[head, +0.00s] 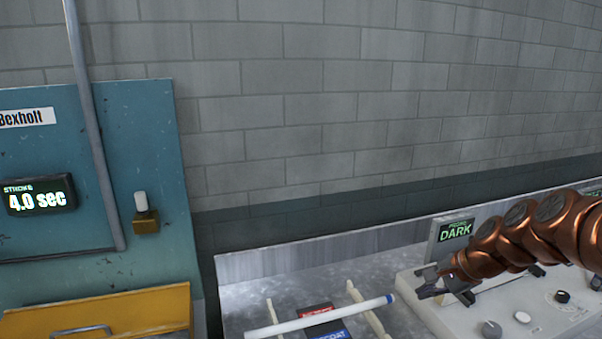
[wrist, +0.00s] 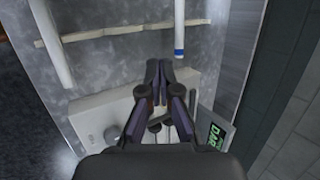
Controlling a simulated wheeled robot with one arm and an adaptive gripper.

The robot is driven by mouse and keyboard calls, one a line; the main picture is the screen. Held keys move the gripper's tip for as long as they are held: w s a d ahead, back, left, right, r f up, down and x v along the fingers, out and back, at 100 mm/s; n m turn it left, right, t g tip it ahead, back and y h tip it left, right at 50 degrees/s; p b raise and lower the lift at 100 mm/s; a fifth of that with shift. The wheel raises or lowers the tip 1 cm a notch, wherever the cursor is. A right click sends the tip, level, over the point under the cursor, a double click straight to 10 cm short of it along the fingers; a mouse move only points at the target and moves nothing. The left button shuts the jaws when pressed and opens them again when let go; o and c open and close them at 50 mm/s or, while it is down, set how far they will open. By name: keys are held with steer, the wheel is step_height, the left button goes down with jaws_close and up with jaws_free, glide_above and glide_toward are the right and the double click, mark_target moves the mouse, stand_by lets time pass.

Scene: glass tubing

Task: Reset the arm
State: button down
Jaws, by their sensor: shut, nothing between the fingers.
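My copper-coloured arm reaches in from the right in the head view. My gripper (head: 447,284) is over the left end of a pale control box (head: 455,318). In the wrist view my gripper (wrist: 159,66) points toward a grey work surface with its dark fingers together and nothing held. A small green-lit sign reading "DARK" (head: 455,230) stands behind the gripper; it also shows at the right in the wrist view (wrist: 216,135).
A white tube with a blue end (head: 322,316) lies across pale rails (head: 370,309) on the tray. A teal cabinet (head: 140,200) with a "4.0 sec" display (head: 38,195) and a yellow drawer (head: 100,312) stand at left.

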steer(key=s+a+n+g, duration=0.4)
steer(key=s+a+n, duration=0.4)
steer(key=s+a, duration=0.5)
steer(key=s+d+f+n+g+h, duration=0.1)
steer(key=s+f+n+h, duration=0.1)
steer(key=s, duration=0.8)
steer(key=s+d+f+n+g+h, duration=0.1)
steer(key=s+n, duration=0.3)
steer(key=s, duration=0.7)
steer(key=shift+f+g+h, duration=0.35)
steer(key=shift+g+h, duration=0.15)
steer(key=shift+d, duration=0.1)
